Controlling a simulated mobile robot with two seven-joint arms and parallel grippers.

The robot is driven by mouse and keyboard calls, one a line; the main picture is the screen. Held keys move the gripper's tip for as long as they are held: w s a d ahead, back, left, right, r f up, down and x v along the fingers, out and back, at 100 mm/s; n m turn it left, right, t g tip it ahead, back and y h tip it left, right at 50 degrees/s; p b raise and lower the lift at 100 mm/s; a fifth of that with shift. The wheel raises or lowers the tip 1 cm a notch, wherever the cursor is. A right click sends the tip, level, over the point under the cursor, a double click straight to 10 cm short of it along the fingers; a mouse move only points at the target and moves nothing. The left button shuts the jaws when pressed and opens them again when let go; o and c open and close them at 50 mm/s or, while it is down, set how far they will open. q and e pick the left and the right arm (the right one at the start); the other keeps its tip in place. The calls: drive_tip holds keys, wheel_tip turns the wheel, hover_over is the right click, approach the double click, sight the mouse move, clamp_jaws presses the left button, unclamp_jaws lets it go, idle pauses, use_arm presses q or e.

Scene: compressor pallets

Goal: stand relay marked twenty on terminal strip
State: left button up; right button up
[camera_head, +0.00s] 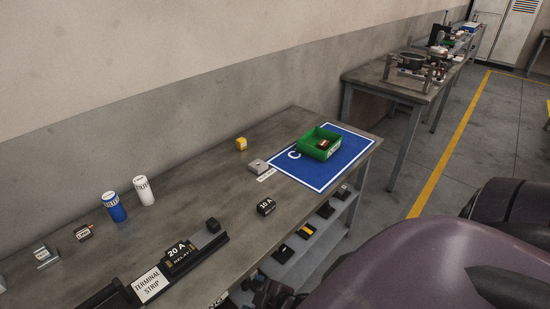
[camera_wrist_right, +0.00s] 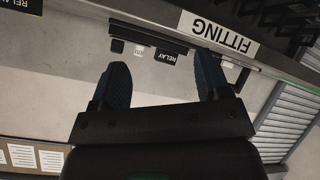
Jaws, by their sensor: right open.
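The black relay marked 20 A (camera_head: 177,250) is at the front of the table, at the black terminal strip (camera_head: 208,254). Its marked top faces up; I cannot tell whether it is seated in the strip. A white sign reading TERMINAL STRIP (camera_head: 149,284) is beside it at the left. Another black relay, marked 10 A (camera_head: 266,207), lies apart on the table. My right gripper (camera_wrist_right: 161,80) is open and empty in the right wrist view, away from the relay. My left gripper is not in view.
A green bin (camera_head: 311,149) stands on a blue mat (camera_head: 335,165) at the table's right. A blue can (camera_head: 114,206), white can (camera_head: 144,190) and yellow block (camera_head: 241,144) stand farther back. In the wrist view, a rail bears a FITTING label (camera_wrist_right: 218,35).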

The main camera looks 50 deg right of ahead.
drive_tip(key=s+d+m, duration=0.1)
drive_tip(key=m, duration=0.1)
drive_tip(key=s+d+m, duration=0.1)
drive_tip(key=m, duration=0.1)
drive_tip(key=s+d+m, duration=0.1)
drive_tip(key=shift+s+f+m+h, duration=0.15)
drive_tip(key=shift+f+m+h, duration=0.1)
drive_tip(key=shift+m+h, duration=0.15)
